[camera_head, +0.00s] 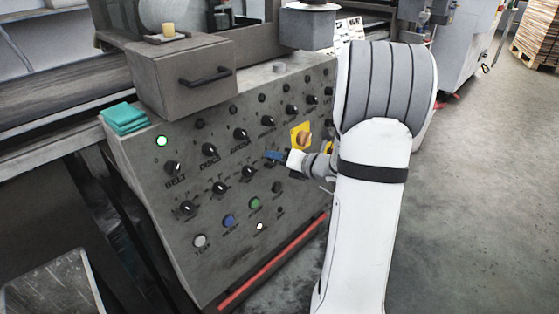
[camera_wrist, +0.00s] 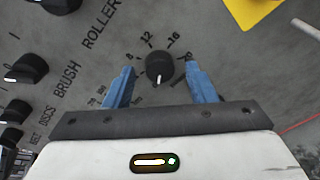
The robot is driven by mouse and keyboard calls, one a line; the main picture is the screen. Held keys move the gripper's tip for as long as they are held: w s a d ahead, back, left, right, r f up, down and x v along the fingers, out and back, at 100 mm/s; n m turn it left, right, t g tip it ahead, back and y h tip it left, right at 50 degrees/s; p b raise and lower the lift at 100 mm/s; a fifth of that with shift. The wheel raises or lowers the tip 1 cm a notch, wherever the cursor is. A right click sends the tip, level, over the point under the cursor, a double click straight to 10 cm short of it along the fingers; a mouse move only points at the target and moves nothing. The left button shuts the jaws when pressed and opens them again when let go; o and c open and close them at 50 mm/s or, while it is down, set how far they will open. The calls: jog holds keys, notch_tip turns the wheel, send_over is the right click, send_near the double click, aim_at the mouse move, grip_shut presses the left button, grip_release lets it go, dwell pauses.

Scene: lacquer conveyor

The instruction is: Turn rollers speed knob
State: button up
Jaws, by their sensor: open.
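The rollers speed knob (camera_wrist: 160,66) is a round black dial with a white pointer line, aimed toward the bottom of the wrist view. A number scale with 8, 12 and 16 runs around it, and the ROLLER label (camera_wrist: 101,24) is printed up and left of it. My gripper (camera_wrist: 162,73) is open, its two blue fingers on either side of the knob, with a gap showing on both sides. In the head view my gripper (camera_head: 273,156) is at the grey panel (camera_head: 215,265), and the knob is hidden behind it there.
Other black knobs sit close by, including a neighbouring lower-row knob (camera_head: 248,171) and the BELT knob (camera_head: 173,168). A yellow plate with a button (camera_head: 304,138) is just right of my gripper. A red bar (camera_head: 270,268) runs along the panel's bottom. Open floor lies to the right.

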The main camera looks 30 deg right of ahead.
jog(key=shift+c, duration=0.2)
jog(key=c, duration=0.9)
jog(key=shift+a, duration=0.15)
jog(key=shift+c, duration=0.2)
jog(key=shift+m, duration=0.3)
jog(key=shift+d+f+m+t+y+p, duration=0.1)
jog(key=shift+m+t+y+p, duration=0.2)
jog(key=shift+m+p, duration=1.85)
jog(key=shift+d+f+m+t+y+p, duration=0.1)
jog(key=shift+m+y+p, duration=0.3)
jog(key=shift+m, duration=3.6)
jog(key=shift+d+f+m+t+y+p, duration=0.1)
jog(key=shift+m+t+y+p, duration=0.15)
jog(key=shift+m+p, duration=1.9)
jog(key=shift+m+b, duration=0.85)
jog(key=shift+m, duration=0.15)
